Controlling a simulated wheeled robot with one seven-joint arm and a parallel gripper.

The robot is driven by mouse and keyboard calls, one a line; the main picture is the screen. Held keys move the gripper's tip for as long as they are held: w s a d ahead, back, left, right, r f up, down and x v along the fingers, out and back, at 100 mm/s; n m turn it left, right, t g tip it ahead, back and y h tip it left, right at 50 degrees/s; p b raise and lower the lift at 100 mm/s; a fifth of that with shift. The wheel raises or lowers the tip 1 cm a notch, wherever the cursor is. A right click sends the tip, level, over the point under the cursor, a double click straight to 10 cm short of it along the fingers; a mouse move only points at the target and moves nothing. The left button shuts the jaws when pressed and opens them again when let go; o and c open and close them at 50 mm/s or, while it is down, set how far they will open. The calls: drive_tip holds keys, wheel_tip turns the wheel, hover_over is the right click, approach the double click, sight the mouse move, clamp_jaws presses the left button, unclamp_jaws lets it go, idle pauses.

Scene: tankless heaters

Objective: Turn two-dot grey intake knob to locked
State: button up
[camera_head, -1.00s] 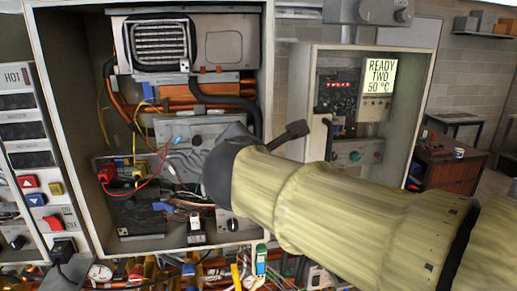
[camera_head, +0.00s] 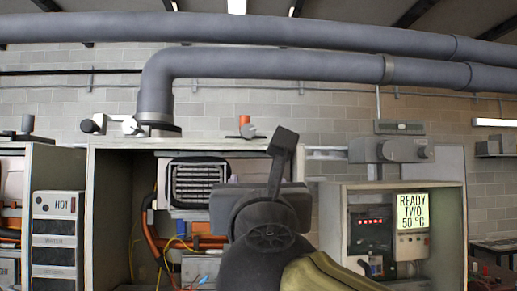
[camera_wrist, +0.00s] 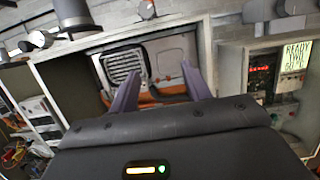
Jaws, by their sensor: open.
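A grey unit with a round knob (camera_head: 423,152) sits on top of the right cabinet. It also shows at the top right of the wrist view (camera_wrist: 290,8). A second dark grey knob (camera_head: 90,126) sits on a pale block at the left. I cannot make out dots or a locked mark on either. My gripper (camera_head: 283,145) is raised in front of the middle cabinet, left of the right unit and apart from both knobs. In the wrist view its two fingers (camera_wrist: 161,70) are spread and empty.
The open middle cabinet (camera_head: 120,158) holds a heater with cables. The right cabinet (camera_head: 331,215) has a display reading READY TWO 50 °C (camera_head: 412,211). A small valve with an orange top (camera_head: 246,128) stands between the knobs. Thick grey pipes (camera_head: 270,65) run overhead.

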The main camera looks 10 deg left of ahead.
sight(248, 132)
drive_tip(key=s+r+n, duration=0.1)
drive_tip(key=r, duration=0.1)
drive_tip(key=s+r+n+t+y, duration=0.1)
drive_tip(key=shift+s+r+n, duration=0.3)
drive_tip(key=shift+r, duration=0.1)
drive_tip(key=shift+r, duration=0.1)
drive_tip(key=p+x, duration=1.3)
drive_tip(key=x, duration=0.3)
drive_tip(key=shift+w+r, duration=0.1)
drive_tip(key=shift+w, duration=0.1)
drive_tip(key=shift+w+a, duration=0.15)
drive_tip(key=shift+w, duration=0.35)
